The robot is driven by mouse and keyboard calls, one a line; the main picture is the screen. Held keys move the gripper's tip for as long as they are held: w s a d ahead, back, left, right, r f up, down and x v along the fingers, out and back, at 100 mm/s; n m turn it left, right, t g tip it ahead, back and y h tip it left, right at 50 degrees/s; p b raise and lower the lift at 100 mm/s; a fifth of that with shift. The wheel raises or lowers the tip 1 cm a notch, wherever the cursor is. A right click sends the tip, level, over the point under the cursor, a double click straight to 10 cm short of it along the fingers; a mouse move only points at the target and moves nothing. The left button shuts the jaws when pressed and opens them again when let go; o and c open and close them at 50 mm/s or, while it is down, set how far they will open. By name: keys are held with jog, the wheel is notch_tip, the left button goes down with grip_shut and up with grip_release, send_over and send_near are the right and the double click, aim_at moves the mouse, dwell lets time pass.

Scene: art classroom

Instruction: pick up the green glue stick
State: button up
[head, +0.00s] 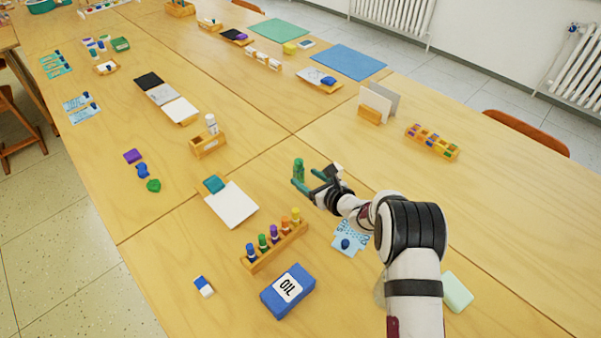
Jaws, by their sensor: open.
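The green glue stick (298,170) stands upright on the wooden table (340,290), just beyond the gripper's tip. My gripper (308,180) is open, with its teal fingers reaching left toward the glue stick. One finger overlaps the lower part of the glue stick in the picture. I cannot tell whether the fingers touch it or whether it stands between them.
A white pad (232,204) lies left of the gripper. A wooden box with a white bottle (208,146) stands farther left.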

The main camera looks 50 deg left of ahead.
aim_at(301, 172)
jog(key=x, duration=0.5)
jog(key=shift+w+a, duration=0.35)
grip_shut()
